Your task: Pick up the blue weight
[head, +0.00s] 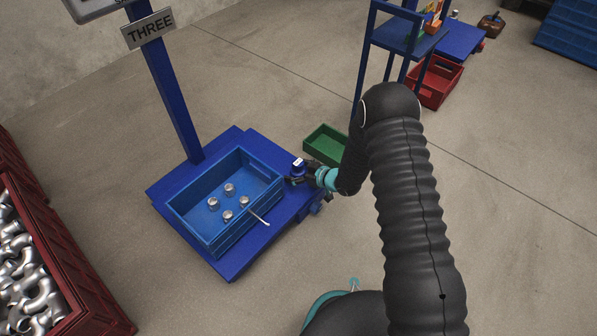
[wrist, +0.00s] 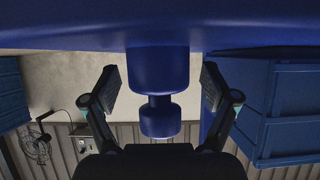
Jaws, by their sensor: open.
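The blue weight (head: 299,166) stands on the right corner of the blue scale platform (head: 233,271), partly hidden by my gripper. In the wrist view, which looks upside down, the blue weight (wrist: 160,72) shows a thick body, a narrow neck and a wider knob. My gripper (head: 299,180) is at the weight from the right side of the platform. In the wrist view my gripper (wrist: 161,86) is open, with one finger on each side of the weight and a visible gap on both sides.
A blue crate (head: 199,237) with several metal parts and a rod stands close beside the weight. A post with a "THREE" sign (head: 150,29) rises behind. A green bin (head: 327,146) is on the floor nearby. A red crate (head: 108,312) of metal pipes stands left.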

